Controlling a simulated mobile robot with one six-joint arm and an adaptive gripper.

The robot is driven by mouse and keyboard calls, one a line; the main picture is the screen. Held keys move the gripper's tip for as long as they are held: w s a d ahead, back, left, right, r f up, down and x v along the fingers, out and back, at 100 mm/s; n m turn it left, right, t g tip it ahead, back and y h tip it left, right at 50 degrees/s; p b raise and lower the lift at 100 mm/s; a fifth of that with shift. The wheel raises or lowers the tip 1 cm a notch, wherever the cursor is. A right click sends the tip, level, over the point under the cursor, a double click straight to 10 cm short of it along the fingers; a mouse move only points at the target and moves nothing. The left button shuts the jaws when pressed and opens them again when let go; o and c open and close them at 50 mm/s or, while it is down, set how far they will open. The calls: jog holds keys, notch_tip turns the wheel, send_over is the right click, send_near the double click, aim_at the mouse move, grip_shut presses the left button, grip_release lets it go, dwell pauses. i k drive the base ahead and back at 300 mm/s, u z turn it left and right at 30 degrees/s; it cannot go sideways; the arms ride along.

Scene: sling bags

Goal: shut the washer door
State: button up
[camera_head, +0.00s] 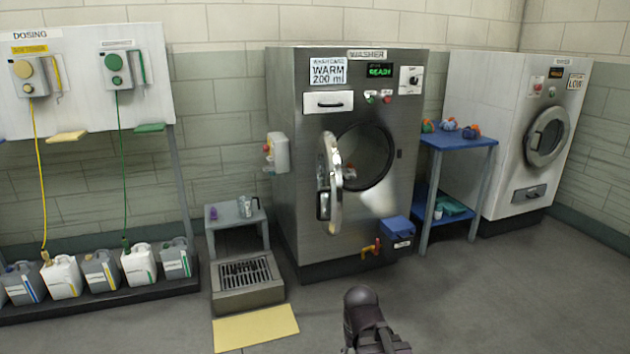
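The washer (285,150) is a large steel machine in the middle of the view, with a green READY display (379,70). Its round door (334,190) stands wide open at the left of the opening. It is swung out towards me and seen almost edge-on. A dark handle (323,206) shows on the door's left side. The round drum opening (365,157) is exposed, and its inside is dark. A dark part of my arm shows at the bottom centre, well in front of the washer and apart from the door. I cannot make out gripper fingers.
A low grey stand (237,218), a floor drain (247,282) and a yellow mat (255,328) lie left of the washer's front. A blue box (398,230) and yellow tap stick out low at its right. A blue table (458,142) stands right. The front right floor is clear.

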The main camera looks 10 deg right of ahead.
aim_at(329, 207)
jog(key=u, duration=0.2)
jog(key=i, duration=1.35)
jog(key=z, duration=0.1)
jog(key=k, duration=0.5)
jog(key=z, duration=0.95)
jog(key=k, duration=0.45)
jog(key=z, duration=0.05)
